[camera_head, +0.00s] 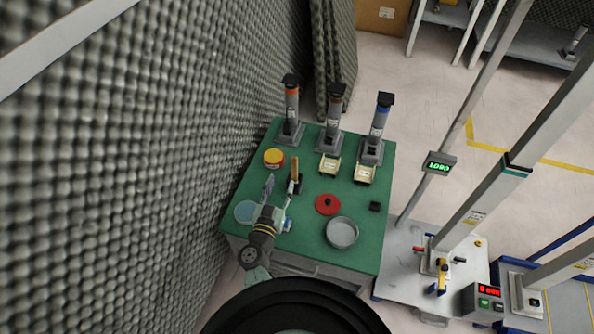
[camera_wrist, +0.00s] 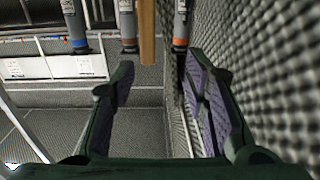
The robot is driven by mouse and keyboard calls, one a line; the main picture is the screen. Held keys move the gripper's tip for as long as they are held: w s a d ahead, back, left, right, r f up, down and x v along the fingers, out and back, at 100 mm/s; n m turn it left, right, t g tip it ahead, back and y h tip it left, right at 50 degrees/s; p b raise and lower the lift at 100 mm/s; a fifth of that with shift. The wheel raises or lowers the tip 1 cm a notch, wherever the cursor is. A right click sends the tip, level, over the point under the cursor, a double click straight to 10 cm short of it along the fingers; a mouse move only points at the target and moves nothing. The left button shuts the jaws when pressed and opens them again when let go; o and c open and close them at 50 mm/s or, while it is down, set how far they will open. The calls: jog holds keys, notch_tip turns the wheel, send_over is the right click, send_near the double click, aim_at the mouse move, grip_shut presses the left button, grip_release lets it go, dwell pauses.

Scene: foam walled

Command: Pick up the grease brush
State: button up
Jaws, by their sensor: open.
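The grease brush (camera_head: 295,168) appears as an upright wooden handle above a dark lower part, on the left half of the green table. My gripper (camera_head: 280,191) is just in front of it, low over the table, with its two fingers spread. In the wrist view the wooden handle (camera_wrist: 147,32) shows at the top, between the directions of the two fingers and beyond their tips. My open gripper (camera_wrist: 158,70) holds nothing there.
A red disc (camera_head: 327,204) and metal bowl (camera_head: 342,233) are to the right. Several dispensers line the back. A foam wall (camera_head: 150,150) borders the left.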

aim_at(293, 166)
jog(key=shift+m+h, duration=0.3)
jog(key=x, duration=0.1)
jog(key=b+x, duration=0.1)
jog(key=x, duration=0.1)
jog(key=d+b+x, duration=0.1)
jog(key=x, duration=0.1)
jog(key=shift+s+f, duration=0.15)
jog(key=shift+f, duration=0.2)
jog(key=b+x, duration=0.3)
jog(key=x, duration=0.2)
jog(key=shift+d+f+b, duration=0.1)
jog(key=shift+b, duration=0.2)
jog(key=shift+d, duration=0.1)
jog(key=shift+c, duration=0.3)
grip_shut()
